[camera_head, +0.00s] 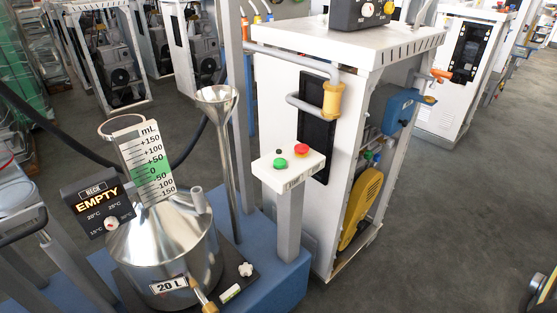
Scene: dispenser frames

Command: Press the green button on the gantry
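The green button (280,163) sits on the sloped top of a small white control box (289,172). The box stands on a grey post (289,228) that rises from a blue base (282,270). A red button (302,150) is to its right and slightly behind, and a small dark knob or light (279,151) is just behind it. The green button is unobstructed from this view, with nothing touching it. Neither of my grippers can be made out in the head view.
A steel 20 L vessel (165,245) with a scaled neck and an "EMPTY" display (97,205) stands left of the post. A tall funnel (217,103) rises between them. A white dispenser cabinet (282,75) is behind. Open floor (440,215) lies to the right.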

